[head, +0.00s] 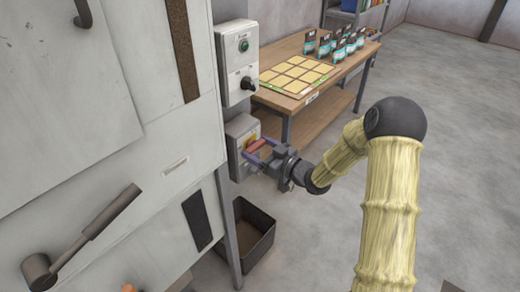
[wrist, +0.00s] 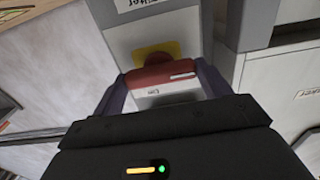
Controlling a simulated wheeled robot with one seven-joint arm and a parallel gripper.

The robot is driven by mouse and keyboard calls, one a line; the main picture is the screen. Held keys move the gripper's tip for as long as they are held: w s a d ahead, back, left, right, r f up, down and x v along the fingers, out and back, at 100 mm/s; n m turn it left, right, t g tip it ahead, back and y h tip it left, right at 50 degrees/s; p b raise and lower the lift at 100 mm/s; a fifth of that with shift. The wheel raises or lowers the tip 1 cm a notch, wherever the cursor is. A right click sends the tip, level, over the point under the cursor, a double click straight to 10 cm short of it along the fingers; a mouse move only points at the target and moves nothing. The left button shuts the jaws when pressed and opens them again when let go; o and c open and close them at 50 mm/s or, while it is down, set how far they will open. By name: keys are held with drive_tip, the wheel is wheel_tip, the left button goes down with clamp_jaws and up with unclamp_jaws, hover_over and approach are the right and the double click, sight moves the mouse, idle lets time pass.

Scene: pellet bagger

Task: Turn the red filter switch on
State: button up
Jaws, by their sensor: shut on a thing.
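The red filter switch (head: 257,145) is a red handle on a yellow plate on a grey box (head: 237,130), low on the machine's side. In the wrist view the red handle (wrist: 160,77) lies crosswise between my two fingers, with the yellow plate (wrist: 158,49) behind it. A small marking shows on a pale face below it, too blurred to read surely. My gripper (head: 253,149) is shut on the red handle, one finger at each end. The fingers hide the handle's ends.
A grey control box (head: 238,65) with a green button and black knob sits above the switch. A black bin (head: 252,240) stands on the floor below. A wooden table (head: 290,50) with several pouches is behind. A lever (head: 85,235) sticks out at lower left. Floor at right is clear.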

drive_tip(key=shift+d+m, duration=0.15)
drive_tip(key=shift+m, duration=0.25)
drive_tip(key=m+p, duration=0.2)
drive_tip(key=m, duration=0.2)
drive_tip(key=shift+p, duration=0.35)
drive_tip(key=m+p, duration=0.2)
drive_tip(key=m, duration=0.2)
drive_tip(key=shift+m, duration=0.4)
drive_tip(key=m+p, duration=0.2)
drive_tip(key=m, duration=0.2)
drive_tip(key=shift+f, duration=0.1)
drive_tip(key=shift+f+m+p, duration=0.1)
drive_tip(key=shift+m+p, duration=0.45)
drive_tip(key=shift+m, duration=1.65)
drive_tip(key=o, duration=1)
